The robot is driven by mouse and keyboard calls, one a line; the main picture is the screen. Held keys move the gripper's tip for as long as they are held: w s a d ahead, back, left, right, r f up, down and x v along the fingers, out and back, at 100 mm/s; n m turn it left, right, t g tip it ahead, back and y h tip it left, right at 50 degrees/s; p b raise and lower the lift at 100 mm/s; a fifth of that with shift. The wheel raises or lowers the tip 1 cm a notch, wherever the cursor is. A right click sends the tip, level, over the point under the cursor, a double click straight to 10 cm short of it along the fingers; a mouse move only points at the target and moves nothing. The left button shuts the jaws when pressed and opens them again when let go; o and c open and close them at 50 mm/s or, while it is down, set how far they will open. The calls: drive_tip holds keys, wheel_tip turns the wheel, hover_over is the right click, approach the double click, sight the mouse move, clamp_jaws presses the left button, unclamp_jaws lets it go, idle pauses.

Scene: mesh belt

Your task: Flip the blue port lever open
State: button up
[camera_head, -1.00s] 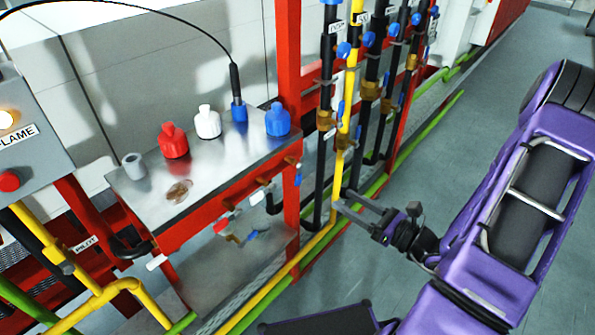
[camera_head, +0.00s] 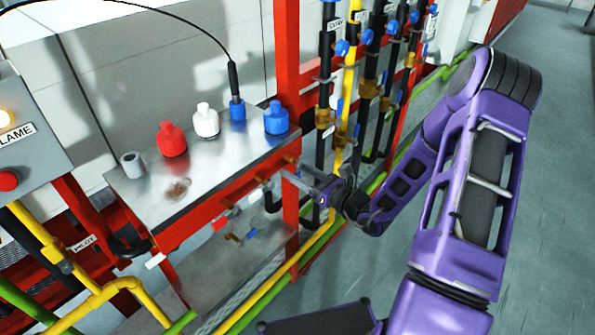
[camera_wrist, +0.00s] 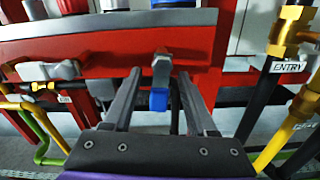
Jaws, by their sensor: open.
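In the wrist view, the blue port lever (camera_wrist: 158,100) hangs down from a grey fitting (camera_wrist: 161,66) on the red front rail of the bench. It lies between my two fingers, with a gap visible on each side. My gripper (camera_wrist: 159,73) is open, its fingers pointing at the rail. In the head view, my gripper (camera_head: 289,176) is at the right front corner of the bench. There the lever is largely hidden by my gripper, and I cannot tell whether a finger touches it.
The steel-topped bench (camera_head: 225,160) carries a red bottle (camera_head: 172,140), a white bottle (camera_head: 206,122), a blue bottle (camera_head: 277,119) and a grey cup (camera_head: 133,165). Vertical pipes with valves stand at the right, including a yellow pipe (camera_head: 347,105). Open floor lies further right.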

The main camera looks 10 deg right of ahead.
clamp_jaws()
idle(0.3)
drive_tip(key=shift+w+d+n+b, duration=0.15)
drive_tip(key=shift+n+b, duration=0.15)
drive_tip(key=shift+n, duration=0.6)
unclamp_jaws()
drive_tip(key=v, duration=1.7)
drive_tip(key=shift+s+d, duration=0.15)
drive_tip(key=shift+s, duration=0.05)
